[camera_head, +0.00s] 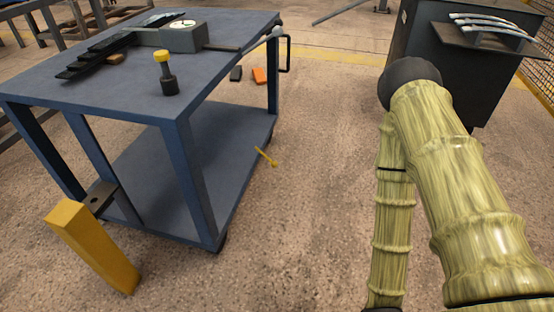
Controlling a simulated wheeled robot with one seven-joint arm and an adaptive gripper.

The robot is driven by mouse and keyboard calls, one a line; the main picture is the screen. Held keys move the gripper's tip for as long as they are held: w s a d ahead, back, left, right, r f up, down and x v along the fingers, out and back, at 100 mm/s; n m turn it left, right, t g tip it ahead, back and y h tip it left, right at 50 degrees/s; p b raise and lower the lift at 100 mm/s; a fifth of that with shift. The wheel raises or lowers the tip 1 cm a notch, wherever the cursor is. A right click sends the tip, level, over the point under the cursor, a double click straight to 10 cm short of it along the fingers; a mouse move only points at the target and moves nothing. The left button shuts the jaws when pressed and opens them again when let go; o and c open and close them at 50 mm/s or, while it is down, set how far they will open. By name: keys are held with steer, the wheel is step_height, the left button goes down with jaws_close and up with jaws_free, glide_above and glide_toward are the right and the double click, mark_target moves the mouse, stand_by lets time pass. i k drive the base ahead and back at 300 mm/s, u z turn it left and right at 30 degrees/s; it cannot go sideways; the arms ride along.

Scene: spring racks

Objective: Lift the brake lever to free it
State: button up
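A large yellow bar (92,245) stands tilted at the front left, joined to the blue cart (230,45) by a dark bracket (97,200) near a leg. It looks like the brake lever. My thick yellow-green arm is at the right, apart from the cart and both yellow parts. My gripper cannot be seen.
On the cart lie a grey gauge tool (185,38), dark strips and a yellow-capped post (166,72). A black handle (287,52) juts from the cart's far end. A dark cabinet (430,45) stands back right. Open floor separates arm and cart; small dark and orange pieces lie beyond.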

mark_target(274, 164)
steer(key=z, duration=1.2)
steer(key=k, duration=1.2)
steer(key=u, duration=1.3)
steer(key=i, duration=1.65)
steer(key=z, duration=0.05)
